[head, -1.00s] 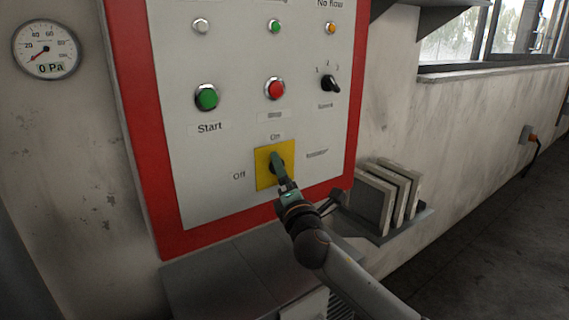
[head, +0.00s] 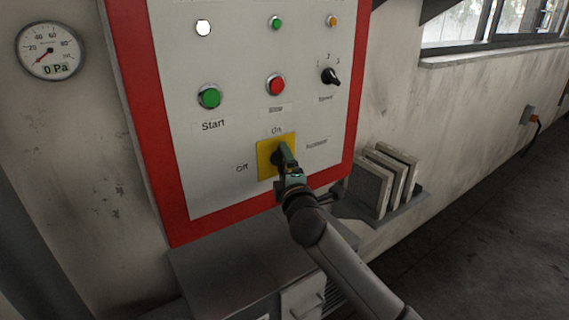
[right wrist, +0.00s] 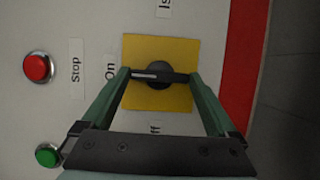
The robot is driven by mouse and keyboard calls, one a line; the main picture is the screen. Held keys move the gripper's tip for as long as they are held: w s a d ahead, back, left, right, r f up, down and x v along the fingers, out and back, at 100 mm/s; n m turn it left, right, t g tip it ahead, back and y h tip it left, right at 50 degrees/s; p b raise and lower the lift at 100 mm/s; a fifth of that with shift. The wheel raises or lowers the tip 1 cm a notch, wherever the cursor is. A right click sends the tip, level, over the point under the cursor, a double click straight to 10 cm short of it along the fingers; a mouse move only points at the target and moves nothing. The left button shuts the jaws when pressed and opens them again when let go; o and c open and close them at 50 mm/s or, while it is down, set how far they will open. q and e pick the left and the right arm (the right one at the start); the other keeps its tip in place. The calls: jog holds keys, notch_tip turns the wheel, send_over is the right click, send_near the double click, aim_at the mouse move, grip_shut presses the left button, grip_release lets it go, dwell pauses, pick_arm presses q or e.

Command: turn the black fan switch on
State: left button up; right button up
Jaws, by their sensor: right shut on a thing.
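The black fan switch (right wrist: 160,76) sits on a yellow square plate (right wrist: 182,98) low on the control panel. In the right wrist view its handle lies across the picture between my fingertips, with its white mark towards the "On" label. In the head view the plate (head: 265,172) shows, but the gripper hides most of the switch. My right gripper (head: 284,157) is shut on the switch handle, one finger at each end; both fingers also show in the right wrist view (right wrist: 160,78). My left gripper is not in view.
Above the switch are the red Stop button (head: 276,84), the green Start button (head: 209,97) and a black speed knob (head: 330,76). A white lamp (head: 203,27) is lit. A gauge (head: 49,51) reads 0 Pa. A shelf with upright panels (head: 372,186) stands right of the panel.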

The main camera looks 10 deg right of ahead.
jog(key=o, duration=1)
jog(key=shift+s, duration=0.1)
jog(key=s+b, duration=0.1)
jog(key=s, duration=1.1)
jog(key=shift+s, duration=0.15)
jog(key=s+f+m+g+y, duration=0.1)
jog(key=s+f+m+g, duration=0.25)
jog(key=f, duration=0.75)
jog(key=s+f+m+g+y, duration=0.1)
jog(key=s+f+m+g, duration=0.2)
jog(key=f, duration=0.8)
jog(key=s+d+f+m+g, duration=0.2)
jog(key=s+f+m, duration=0.7)
jog(key=s+f, duration=0.7)
jog(key=s+d, duration=0.1)
jog(key=s, duration=0.3)
jog(key=shift+s+d+f, duration=0.15)
jog(key=shift+s+d, duration=0.05)
jog(key=shift+d, duration=0.05)
